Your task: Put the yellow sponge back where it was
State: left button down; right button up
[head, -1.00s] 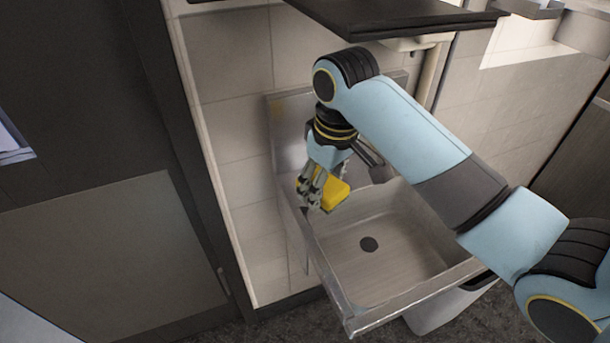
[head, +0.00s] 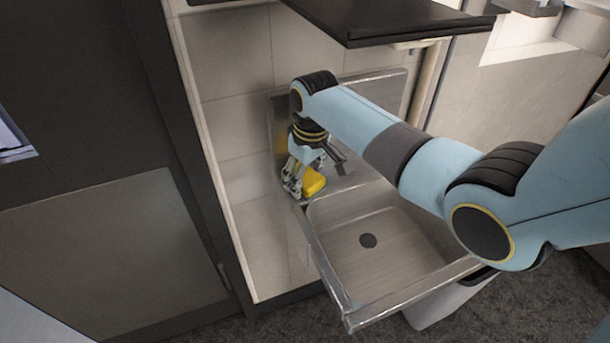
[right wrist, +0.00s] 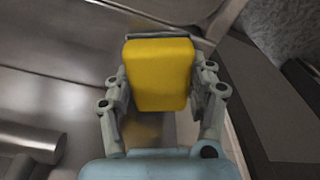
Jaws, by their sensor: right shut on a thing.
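The yellow sponge (head: 313,182) is at the back left corner of the steel sink (head: 335,294) in the head view. My right gripper (head: 296,188) is shut on it, low at the sink's left rim. The sponge also shows in the right wrist view (right wrist: 159,74), between the two fingers of my right gripper (right wrist: 160,90). I cannot tell whether the sponge touches the steel ledge. My left gripper is not in view.
A faucet (head: 337,156) stands close to the right of my gripper. A dark shelf (head: 390,24) hangs above. A tall dark cabinet (head: 90,120) stands at the left.

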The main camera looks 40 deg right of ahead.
aim_at(309, 180)
jog(key=o, duration=1.1)
jog(key=shift+f, duration=0.1)
notch_tip(309, 180, up, 12)
jog(key=s, duration=0.1)
jog(key=shift+s+p, duration=0.3)
